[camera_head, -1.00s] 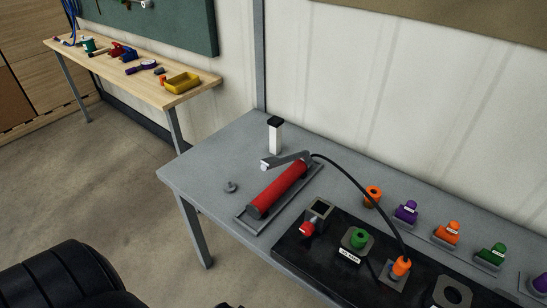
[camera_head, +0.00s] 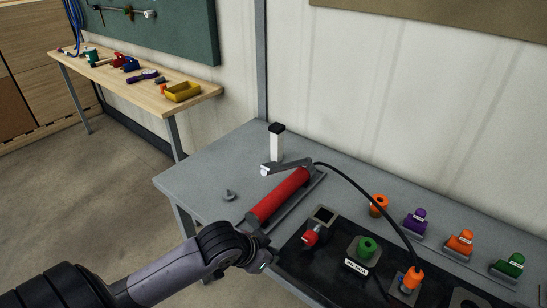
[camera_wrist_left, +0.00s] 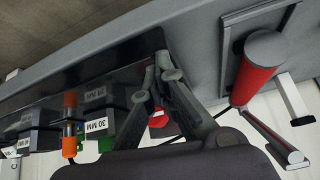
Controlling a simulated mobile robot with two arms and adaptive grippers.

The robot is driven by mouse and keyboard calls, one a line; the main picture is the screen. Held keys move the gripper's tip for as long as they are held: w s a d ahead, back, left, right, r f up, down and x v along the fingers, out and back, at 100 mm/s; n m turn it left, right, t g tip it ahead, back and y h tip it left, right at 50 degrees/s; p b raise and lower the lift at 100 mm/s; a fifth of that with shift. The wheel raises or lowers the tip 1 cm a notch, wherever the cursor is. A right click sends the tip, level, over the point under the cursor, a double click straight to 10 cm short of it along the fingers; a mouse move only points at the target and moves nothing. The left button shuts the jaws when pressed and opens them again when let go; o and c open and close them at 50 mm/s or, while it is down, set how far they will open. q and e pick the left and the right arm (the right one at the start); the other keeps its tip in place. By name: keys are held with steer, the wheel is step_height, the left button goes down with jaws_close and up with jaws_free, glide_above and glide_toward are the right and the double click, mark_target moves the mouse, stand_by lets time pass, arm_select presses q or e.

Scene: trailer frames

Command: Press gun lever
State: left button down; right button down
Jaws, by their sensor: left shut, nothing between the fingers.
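The red grease gun (camera_head: 277,196) lies in a grey tray on the grey table, with its grey lever (camera_head: 288,167) at the far end. A black hose runs from that end to an orange fitting (camera_head: 412,279). The gun (camera_wrist_left: 256,72) and its lever (camera_wrist_left: 268,138) also show at the right of the left wrist view. My left gripper (camera_head: 262,252) is near the table's front edge, just past the near end of the gun and apart from the lever. In the left wrist view its fingers (camera_wrist_left: 158,66) are shut and empty. My right gripper is out of view.
A black panel (camera_head: 335,270) holds a red part (camera_head: 311,236) and a green fitting (camera_head: 367,247). Orange, purple and green fittings stand behind it. A white post with black cap (camera_head: 276,143) stands behind the gun. The table's left side is mostly clear.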

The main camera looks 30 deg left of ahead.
arm_select(q)
steer(key=w+a+r+t, duration=0.1)
steer(key=w+a+r, duration=0.2)
steer(key=r, duration=0.5)
steer(key=w+a+r+n+t, duration=0.1)
steer(key=w+a+r, duration=0.3)
steer(key=r, duration=0.4)
steer(key=w+a+r+n+t, duration=0.1)
steer(key=w+a+r, duration=0.3)
steer(key=r, duration=0.5)
steer(key=shift+w+a+t, duration=0.2)
steer(key=shift+a+t, duration=0.1)
steer(key=shift+t, duration=0.1)
steer(key=shift+w+f, duration=0.1)
steer(key=shift+w, duration=0.05)
steer(key=p, duration=0.2)
glide_above(273, 166)
steer(key=w, duration=0.2)
step_height(273, 166, down, 6)
steer(key=shift+w+d+f, duration=0.1)
steer(key=shift+w+d, duration=0.05)
steer(key=f, duration=0.1)
steer(key=s+f, duration=0.1)
steer(key=shift+s+f, duration=0.2)
steer(key=shift+f, duration=0.1)
steer(key=shift+s+a+f, duration=0.2)
steer(key=shift+s+f, duration=0.2)
steer(key=shift+f, duration=0.1)
